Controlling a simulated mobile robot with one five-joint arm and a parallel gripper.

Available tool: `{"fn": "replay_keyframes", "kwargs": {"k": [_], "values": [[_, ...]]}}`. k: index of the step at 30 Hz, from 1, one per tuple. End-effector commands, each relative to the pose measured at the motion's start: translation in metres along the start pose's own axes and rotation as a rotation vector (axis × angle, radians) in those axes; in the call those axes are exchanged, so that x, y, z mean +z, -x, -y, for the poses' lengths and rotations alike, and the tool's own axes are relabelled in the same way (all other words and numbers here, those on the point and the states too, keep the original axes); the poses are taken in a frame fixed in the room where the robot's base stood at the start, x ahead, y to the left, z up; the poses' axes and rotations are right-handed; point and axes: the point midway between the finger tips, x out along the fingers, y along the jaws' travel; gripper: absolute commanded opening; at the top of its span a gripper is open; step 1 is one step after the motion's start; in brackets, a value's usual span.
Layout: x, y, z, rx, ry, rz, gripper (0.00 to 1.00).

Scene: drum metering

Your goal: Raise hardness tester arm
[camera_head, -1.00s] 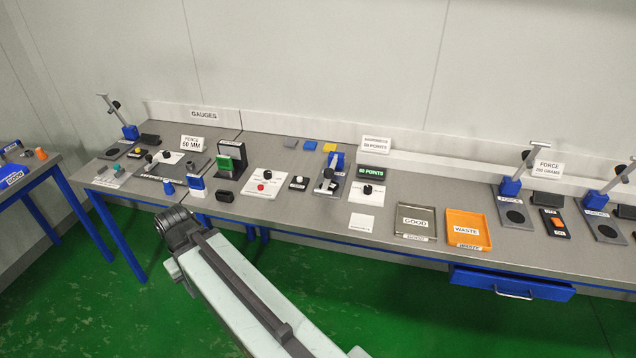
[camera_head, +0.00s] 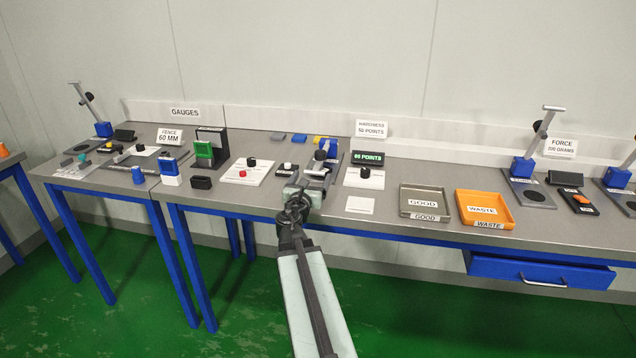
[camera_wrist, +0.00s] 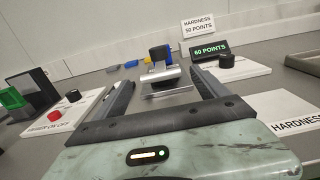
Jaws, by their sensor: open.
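The hardness tester (camera_head: 329,146) has a blue body and a silver arm; it stands on the bench straight ahead of my gripper. In the wrist view the tester (camera_wrist: 160,53) shows a grey horizontal bar (camera_wrist: 160,74) at the front, above a metal base plate. My gripper (camera_wrist: 162,80) is open, its two dark fingers reaching toward the bar from either side. The bar appears between the fingertips in the picture; I cannot tell how far beyond them it lies. In the head view my gripper (camera_head: 308,188) covers part of the tester's front.
A display (camera_head: 367,158) reads 60 POINTS, beside a white plate with a black knob (camera_head: 365,172). The hardness sign (camera_wrist: 198,26) reads 50 POINTS. A red-button panel (camera_wrist: 54,116) is on the left. GOOD (camera_head: 424,188) and WASTE (camera_head: 513,210) trays are right.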

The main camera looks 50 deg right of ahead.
Motion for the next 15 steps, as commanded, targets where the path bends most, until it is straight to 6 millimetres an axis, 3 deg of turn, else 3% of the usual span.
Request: {"fn": "replay_keyframes", "kwargs": {"k": [8, 15], "values": [[0.002, -0.014, -0.002, 0.003, 0.006, 0.001, 0.84], [0.002, -0.058, -0.003, 0.002, 0.004, 0.001, 0.84]]}}
